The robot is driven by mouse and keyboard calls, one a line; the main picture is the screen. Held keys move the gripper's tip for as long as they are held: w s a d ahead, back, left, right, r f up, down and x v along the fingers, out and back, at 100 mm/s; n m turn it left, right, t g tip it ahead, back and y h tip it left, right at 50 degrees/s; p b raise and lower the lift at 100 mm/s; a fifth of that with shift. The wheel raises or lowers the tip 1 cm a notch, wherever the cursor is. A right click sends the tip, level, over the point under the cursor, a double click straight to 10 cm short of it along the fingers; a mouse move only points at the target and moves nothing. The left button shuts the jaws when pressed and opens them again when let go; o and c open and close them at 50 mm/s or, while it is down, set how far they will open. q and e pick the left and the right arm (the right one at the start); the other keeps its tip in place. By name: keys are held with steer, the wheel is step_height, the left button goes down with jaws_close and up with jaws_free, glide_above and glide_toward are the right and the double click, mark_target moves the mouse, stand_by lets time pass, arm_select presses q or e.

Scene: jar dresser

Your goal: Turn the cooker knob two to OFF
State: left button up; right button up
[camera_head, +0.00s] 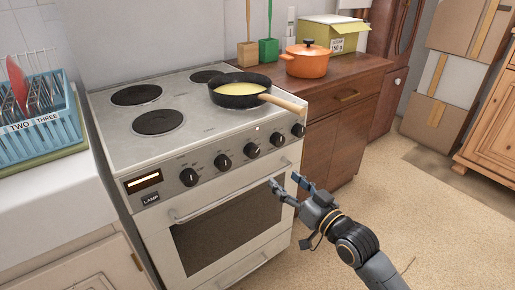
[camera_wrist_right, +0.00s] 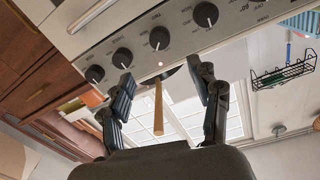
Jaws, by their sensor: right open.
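The white cooker (camera_head: 215,215) has a front panel with several round black knobs in a row. They include a left knob (camera_head: 189,177), a second knob (camera_head: 222,162), a middle knob (camera_head: 252,150) and two at the right end (camera_head: 278,139). In the right wrist view the middle knob (camera_wrist_right: 159,38) lies beyond the open fingers (camera_wrist_right: 162,78). My left gripper is out of view.
A black pan (camera_head: 240,91) with yellow contents stands on the cooker, its wooden handle (camera_head: 283,103) reaching over the front edge above the knobs. The oven handle (camera_head: 230,193) runs below the panel. An orange pot (camera_head: 305,62) stands on the brown cabinet. The floor at right is clear.

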mark_target(255, 153)
steer(key=b+x, duration=0.2)
steer(key=x, duration=1)
steer(key=shift+w+a, duration=0.25)
steer(key=shift+w, duration=0.1)
steer(key=shift+w+a, duration=0.25)
steer(key=shift+w, duration=0.1)
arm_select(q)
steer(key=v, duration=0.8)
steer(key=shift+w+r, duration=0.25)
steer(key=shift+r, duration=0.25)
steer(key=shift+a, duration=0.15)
arm_select(e)
steer(key=c, duration=1.2)
